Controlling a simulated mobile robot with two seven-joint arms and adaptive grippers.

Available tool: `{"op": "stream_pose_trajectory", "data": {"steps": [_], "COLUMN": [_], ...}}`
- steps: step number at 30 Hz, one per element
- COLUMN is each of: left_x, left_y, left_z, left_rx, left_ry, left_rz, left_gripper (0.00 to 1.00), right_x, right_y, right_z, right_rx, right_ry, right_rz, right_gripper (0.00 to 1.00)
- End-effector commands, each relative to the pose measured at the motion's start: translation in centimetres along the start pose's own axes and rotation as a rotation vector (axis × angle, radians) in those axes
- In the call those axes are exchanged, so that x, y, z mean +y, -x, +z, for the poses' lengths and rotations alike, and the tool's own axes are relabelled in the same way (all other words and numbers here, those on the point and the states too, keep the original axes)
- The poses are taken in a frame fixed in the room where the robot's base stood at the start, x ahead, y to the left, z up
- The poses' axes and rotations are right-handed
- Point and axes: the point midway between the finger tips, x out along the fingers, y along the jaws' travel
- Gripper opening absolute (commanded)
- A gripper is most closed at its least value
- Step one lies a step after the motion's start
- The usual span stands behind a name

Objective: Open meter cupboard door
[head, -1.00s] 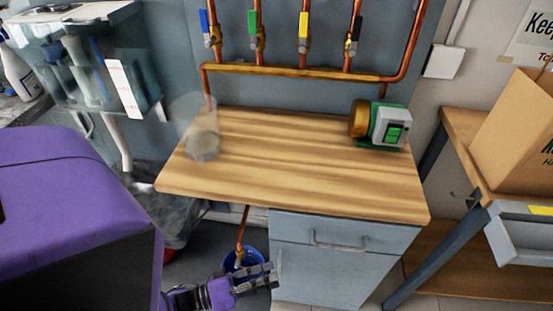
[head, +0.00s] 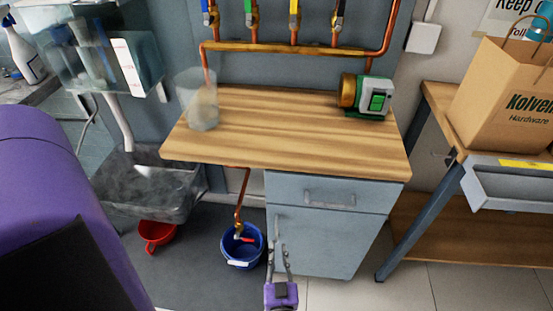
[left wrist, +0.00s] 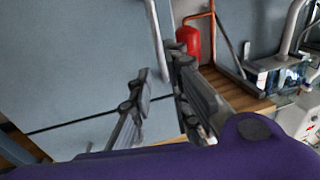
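The grey-blue cupboard door (head: 322,240) is below a drawer under the wooden bench and looks shut. Its upright bar handle (head: 277,232) is near the door's left edge. In the left wrist view the handle (left wrist: 155,38) runs down from the top edge, in front of the grey-blue door (left wrist: 70,60). My left gripper (head: 279,250) is low in front of the handle, fingers pointing towards it. Its fingers (left wrist: 165,95) are spread with a gap, and the handle lines up near that gap; I cannot tell whether they touch. My right gripper is not in view.
The drawer (head: 330,192) has its own horizontal handle. A blue bucket (head: 242,248) stands left of the cupboard, under a copper pipe. A side table (head: 440,104) stands at right. Tiled floor before the cupboard is clear.

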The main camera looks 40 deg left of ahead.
Motion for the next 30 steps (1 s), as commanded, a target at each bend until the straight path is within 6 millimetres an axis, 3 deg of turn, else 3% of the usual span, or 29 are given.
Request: {"op": "stream_pose_trajectory", "data": {"steps": [5, 16, 28, 30], "left_x": [-0.1, -0.1, -0.1, -0.2], "left_y": [-1.4, -6.9, -7.7, -7.7], "left_z": [0.1, 0.2, 0.2, 0.2], "left_rx": [-0.005, -0.004, -0.006, -0.006], "left_ry": [-0.019, -0.017, -0.016, -0.016], "left_rz": [-0.019, -0.015, -0.015, -0.015], "left_gripper": [0.17, 0.17, 0.17, 0.08], "right_x": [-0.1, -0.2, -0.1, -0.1], "right_y": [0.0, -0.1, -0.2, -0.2], "right_z": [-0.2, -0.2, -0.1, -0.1], "right_rx": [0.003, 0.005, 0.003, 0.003], "right_ry": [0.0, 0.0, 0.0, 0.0], "right_rz": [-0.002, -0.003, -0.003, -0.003], "right_gripper": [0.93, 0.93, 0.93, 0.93]}}
